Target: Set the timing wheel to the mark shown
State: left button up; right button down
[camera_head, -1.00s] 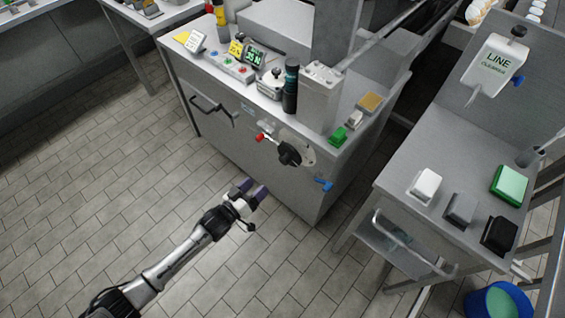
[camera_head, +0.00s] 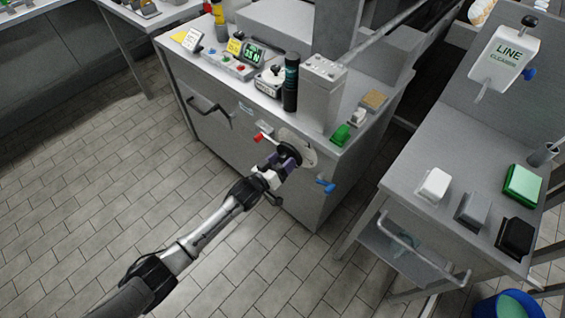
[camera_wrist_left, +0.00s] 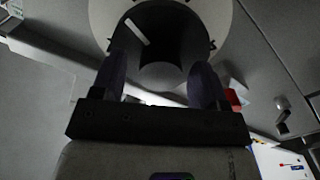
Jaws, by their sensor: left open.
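The timing wheel is a black round knob (camera_head: 289,151) on a pale disc (camera_head: 308,143) on the front face of the grey machine cabinet. My left gripper (camera_head: 286,164) is right at the knob, in front of its lower part. In the left wrist view the dark knob (camera_wrist_left: 160,35) fills the top middle, with a white line on its face. The two purple fingers of the left gripper (camera_wrist_left: 163,82) stand apart, one on each side of the knob's lower part. I cannot tell whether they touch it. The right gripper is not in view.
A red handle (camera_head: 262,138) is left of the wheel and a blue one (camera_head: 325,186) is right and lower. A black bar handle (camera_head: 210,110) sticks out of the cabinet at left. A side table (camera_head: 450,170) stands at right. The tiled floor in front is clear.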

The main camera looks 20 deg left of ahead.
pick_arm(q)
jog(key=shift+w, duration=0.15)
jog(key=shift+c, duration=0.5)
jog(key=c, duration=0.8)
jog(key=shift+c, duration=0.2)
